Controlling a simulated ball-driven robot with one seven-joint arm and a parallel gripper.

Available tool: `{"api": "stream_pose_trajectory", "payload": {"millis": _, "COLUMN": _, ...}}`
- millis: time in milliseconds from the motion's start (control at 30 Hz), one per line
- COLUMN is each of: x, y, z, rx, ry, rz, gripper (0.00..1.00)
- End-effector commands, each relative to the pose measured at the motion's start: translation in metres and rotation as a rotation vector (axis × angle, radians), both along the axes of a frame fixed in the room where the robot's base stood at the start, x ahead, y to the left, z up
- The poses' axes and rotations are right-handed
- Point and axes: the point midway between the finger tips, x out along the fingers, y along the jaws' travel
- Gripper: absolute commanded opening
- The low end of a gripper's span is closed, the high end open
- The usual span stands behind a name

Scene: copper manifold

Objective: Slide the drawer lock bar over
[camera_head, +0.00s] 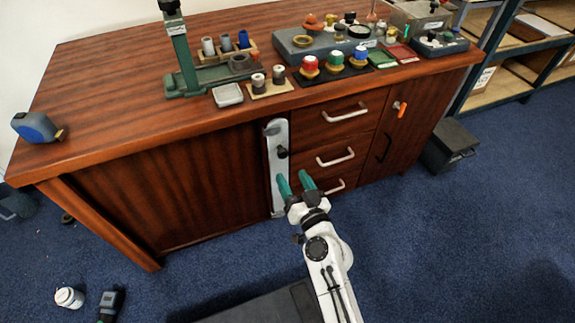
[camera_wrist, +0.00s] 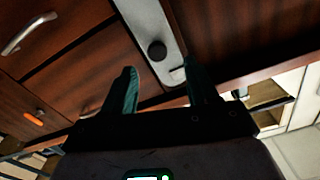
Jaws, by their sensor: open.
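The drawer lock bar (camera_head: 272,160) is a grey upright metal strip on the front of the wooden bench, at the left edge of the drawer stack. A dark round knob (camera_head: 282,152) sticks out from it. In the wrist view the bar (camera_wrist: 143,22) runs from the top toward the centre, with the knob (camera_wrist: 157,50) ahead of the fingers. My gripper (camera_head: 295,180) is open, its two green fingers apart and pointing at the bar, below the knob. In the wrist view my gripper (camera_wrist: 160,88) has nothing between its fingertips. The bar's lower end is partly hidden by the fingers.
Drawers with metal handles (camera_head: 336,157) lie right of the bar. A cabinet door with an orange tag (camera_head: 400,109) is farther right. Several parts and fixtures stand on the bench top (camera_head: 120,75). A dark box (camera_head: 449,146) sits on the blue carpet at right; the front carpet is mostly free.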

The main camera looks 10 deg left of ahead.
Motion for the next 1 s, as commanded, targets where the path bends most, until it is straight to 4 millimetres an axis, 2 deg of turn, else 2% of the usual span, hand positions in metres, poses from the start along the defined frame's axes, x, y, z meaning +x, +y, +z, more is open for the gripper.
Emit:
{"api": "stream_pose_trajectory", "payload": {"millis": 233, "x": -0.017, "y": -0.011, "z": -0.001, "rx": 0.0, "ry": 0.001, "rz": 0.001, "gripper": 0.58}}
{"api": "stream_pose_trajectory", "payload": {"millis": 867, "x": -0.018, "y": -0.012, "z": -0.001, "rx": -0.001, "ry": 0.001, "rz": 0.002, "gripper": 0.58}}
{"api": "stream_pose_trajectory", "payload": {"millis": 1000, "x": -0.031, "y": -0.028, "z": -0.007, "rx": -0.048, "ry": 0.035, "rz": 0.049, "gripper": 0.58}}
